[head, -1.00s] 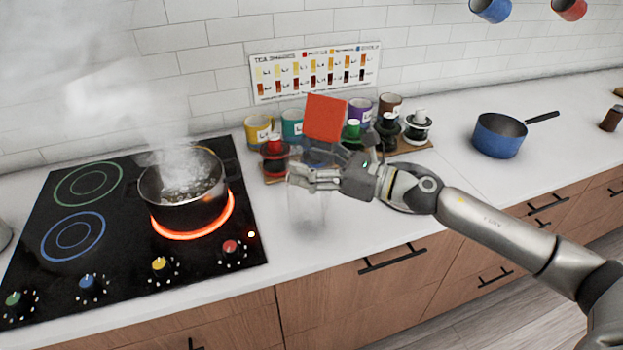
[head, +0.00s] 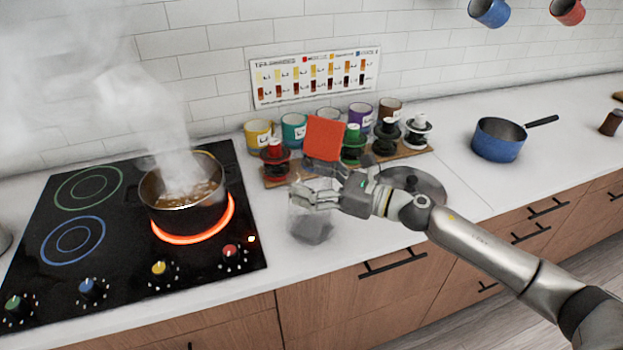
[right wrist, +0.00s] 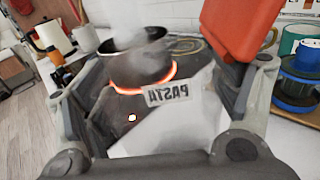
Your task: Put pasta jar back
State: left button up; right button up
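The pasta jar (head: 311,231) is a clear glass jar with a red flap-like lid (head: 324,138) standing up above it. In the head view it is at the counter front, right of the stove; I cannot tell whether its base touches the counter. My right gripper (head: 308,196) is around the jar's upper part, its fingers closed on it. In the right wrist view the fingers (right wrist: 172,82) lie on both sides of the glass, with a mirrored PASTA label (right wrist: 168,94) between them and the red lid (right wrist: 238,28) at upper right. My left gripper is not in view.
A steaming pot (head: 184,200) sits on a glowing burner of the black stove (head: 110,255). Behind the jar are several colored mugs (head: 293,127) and stacked spools on a wooden board (head: 405,153). A round lid (head: 428,186) lies right of my gripper; a blue pan (head: 497,145) stands farther right.

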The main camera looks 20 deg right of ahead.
jog(key=shift+r, duration=0.1)
dwell(0.3)
jog(key=shift+b+v, duration=2.45)
jog(key=shift+v, duration=3.55)
jog(key=shift+r, duration=0.1)
